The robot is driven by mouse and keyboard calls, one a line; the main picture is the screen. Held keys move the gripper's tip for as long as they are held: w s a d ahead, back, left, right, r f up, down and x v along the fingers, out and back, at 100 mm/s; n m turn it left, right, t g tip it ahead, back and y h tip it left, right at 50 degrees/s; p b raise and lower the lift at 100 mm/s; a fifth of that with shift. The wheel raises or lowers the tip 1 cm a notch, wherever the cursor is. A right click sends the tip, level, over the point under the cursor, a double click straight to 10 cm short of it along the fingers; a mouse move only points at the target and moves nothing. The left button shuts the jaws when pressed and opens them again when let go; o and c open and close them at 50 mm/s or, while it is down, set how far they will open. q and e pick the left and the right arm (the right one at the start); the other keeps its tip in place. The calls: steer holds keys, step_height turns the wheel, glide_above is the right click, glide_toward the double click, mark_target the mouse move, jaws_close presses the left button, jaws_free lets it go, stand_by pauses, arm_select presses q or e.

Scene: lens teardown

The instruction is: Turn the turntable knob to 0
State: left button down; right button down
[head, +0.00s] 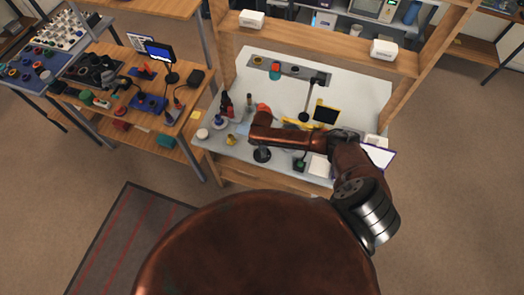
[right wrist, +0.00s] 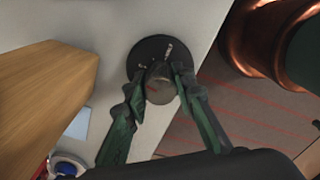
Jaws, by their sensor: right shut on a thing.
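The turntable (right wrist: 142,55) is a dark round disc near the bench's front edge in the right wrist view. A short light mark shows on its face. Its grey-brown knob (right wrist: 161,91) stands between the fingers of my right gripper (right wrist: 161,78), which is shut on it. The fingers hide the knob's sides, and I cannot read its setting. In the head view a dark round base, apparently the turntable (head: 262,155), shows just below my right forearm; the right gripper cannot be made out there. My left gripper is not in view.
A wooden block (right wrist: 45,85) stands left of the turntable in the wrist view, with a blue and white round item (right wrist: 68,166) below it. The bench (head: 355,92) also holds a lamp-like stand (head: 308,98) and small parts. A cluttered wooden table (head: 130,95) stands left.

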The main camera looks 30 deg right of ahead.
steer(key=shift+n, duration=0.9)
steer(key=c, duration=1.6)
jaws_free()
step_height(320, 180, up, 12)
steer(key=shift+a, duration=0.1)
